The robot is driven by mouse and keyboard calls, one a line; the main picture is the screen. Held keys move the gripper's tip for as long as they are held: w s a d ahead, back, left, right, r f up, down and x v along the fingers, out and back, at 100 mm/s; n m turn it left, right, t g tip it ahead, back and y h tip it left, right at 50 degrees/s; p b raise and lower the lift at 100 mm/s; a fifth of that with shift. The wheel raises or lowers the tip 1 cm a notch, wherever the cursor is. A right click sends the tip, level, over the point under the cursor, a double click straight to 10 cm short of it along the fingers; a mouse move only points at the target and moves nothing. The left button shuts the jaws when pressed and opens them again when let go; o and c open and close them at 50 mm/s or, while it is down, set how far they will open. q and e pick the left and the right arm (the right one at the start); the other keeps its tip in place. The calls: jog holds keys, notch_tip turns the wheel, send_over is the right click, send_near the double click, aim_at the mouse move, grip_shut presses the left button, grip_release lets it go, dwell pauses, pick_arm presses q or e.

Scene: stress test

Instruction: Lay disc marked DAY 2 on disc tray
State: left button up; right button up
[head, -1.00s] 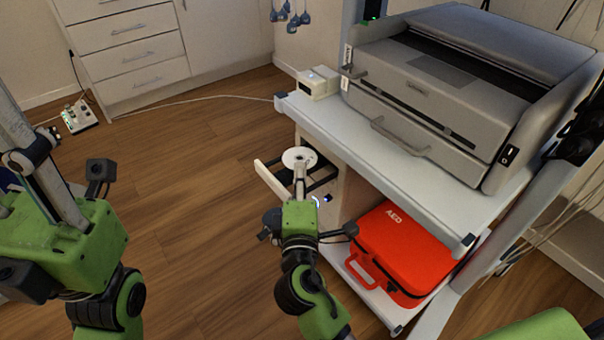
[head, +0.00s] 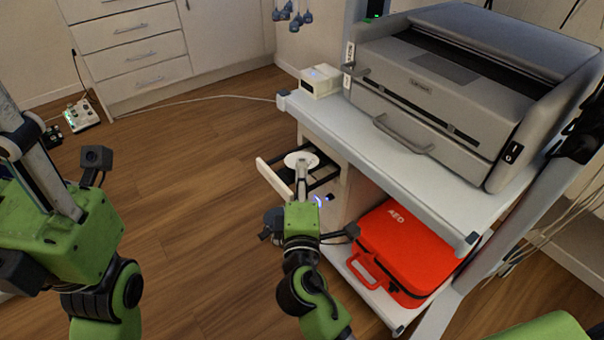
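A white disc (head: 301,158) with a centre hole shows in the head view, at or just above the pulled-out disc tray (head: 275,178), which has a pale front and dark rails. I cannot tell whether the disc touches the tray. No marking on the disc is legible. My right gripper (head: 302,167) reaches from the near side with its fingers together on the disc's near edge. My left gripper (head: 28,130) is at the left edge, away from the tray; its fingertips are not clearly visible.
The tray extends from a pale unit under a white cart shelf (head: 380,165). A grey printer-like machine (head: 450,95) and a small white box (head: 320,80) stand on it. A red AED case (head: 405,250) is on the lower shelf. The wood floor left of the tray is clear.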

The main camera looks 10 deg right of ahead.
jog(key=shift+f, duration=0.35)
